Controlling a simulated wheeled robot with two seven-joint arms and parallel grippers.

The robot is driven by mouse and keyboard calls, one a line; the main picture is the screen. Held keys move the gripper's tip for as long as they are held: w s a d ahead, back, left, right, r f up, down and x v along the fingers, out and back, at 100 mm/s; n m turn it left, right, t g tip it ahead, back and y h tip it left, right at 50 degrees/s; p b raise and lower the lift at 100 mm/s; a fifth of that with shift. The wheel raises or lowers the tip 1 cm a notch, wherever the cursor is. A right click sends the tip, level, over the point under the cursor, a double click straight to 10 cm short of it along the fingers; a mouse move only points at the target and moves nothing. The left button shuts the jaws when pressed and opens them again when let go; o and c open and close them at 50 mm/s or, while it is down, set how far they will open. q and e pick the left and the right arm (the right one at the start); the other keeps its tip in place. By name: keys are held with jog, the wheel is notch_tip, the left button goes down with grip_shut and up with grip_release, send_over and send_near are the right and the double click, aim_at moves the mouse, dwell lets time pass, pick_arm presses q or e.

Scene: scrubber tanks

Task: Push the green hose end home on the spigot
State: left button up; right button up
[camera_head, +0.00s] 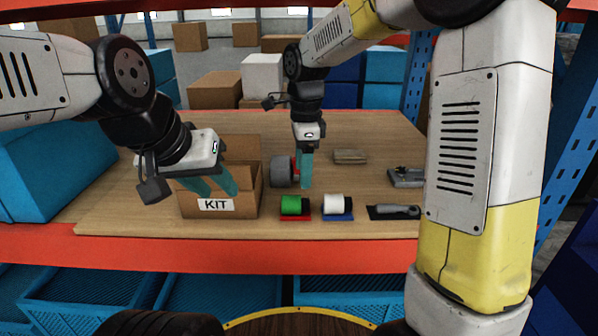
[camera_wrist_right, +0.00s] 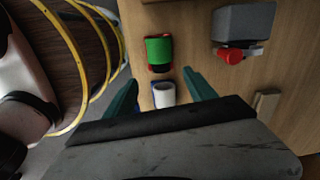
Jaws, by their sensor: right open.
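A green cylinder (camera_head: 292,205) with a dark end lies on a red pad near the table's front edge. It also shows in the right wrist view (camera_wrist_right: 159,49). I see no longer hose on it. A grey body (camera_head: 282,171) with a red stub, perhaps the spigot, stands behind it; the red stub (camera_wrist_right: 230,56) is clearer in the right wrist view. The green cylinder and the stub are apart. My right gripper (camera_head: 306,184) is open and empty, above the table between them and the white cylinder. My left gripper (camera_head: 211,190) is open over the KIT box, apparently empty.
A white cylinder (camera_head: 335,205) on a blue pad is right of the green one. The cardboard KIT box (camera_head: 240,207) stands left. A dark tool (camera_head: 396,212), a grey device (camera_head: 405,177) and a tan block (camera_head: 350,157) lie right. Bare tabletop (camera_head: 370,125) shows behind.

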aim_at(297, 197)
jog(key=shift+w+a+f+m, duration=0.1)
jog(key=shift+a+f+m, duration=0.25)
jog(key=shift+f, duration=0.2)
jog(key=shift+w+a+f+m, duration=0.1)
jog(key=shift+a+f+m, duration=0.25)
jog(key=shift+f, duration=4.85)
grip_shut()
grip_release()
jog(key=shift+r, duration=0.35)
